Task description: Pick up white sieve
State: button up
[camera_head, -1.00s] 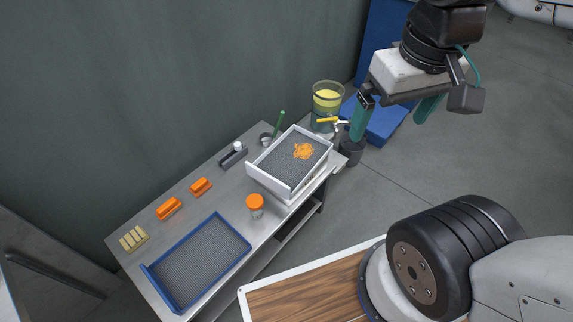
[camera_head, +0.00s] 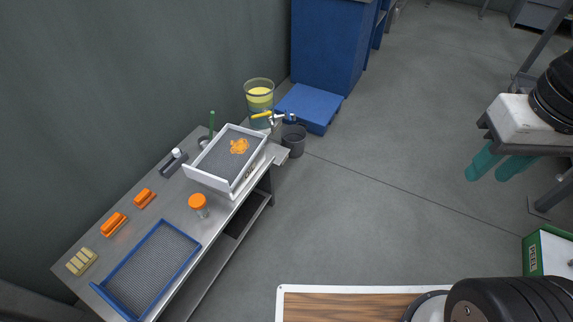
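The white sieve (camera_head: 205,178) is a white-framed tray with a grey mesh bottom, at the far end of the steel table. A heap of orange pulp (camera_head: 239,146) lies on its mesh. My gripper (camera_head: 487,174), with two teal fingers, is at the right of the view, well apart from the sieve and over the floor. Its fingers are spaced apart with nothing visible between them.
A dark bin (camera_head: 293,141) and blue platform (camera_head: 310,106) stand beyond. Open floor lies right of the table.

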aim_at(221, 166)
jog(key=z, duration=0.3)
jog(key=k, duration=0.5)
jog(key=z, duration=0.75)
jog(key=i, duration=1.45)
jog(key=u, duration=0.65)
jog(key=i, duration=0.85)
jog(key=u, duration=1.55)
jog(key=i, duration=0.5)
jog(key=u, duration=0.45)
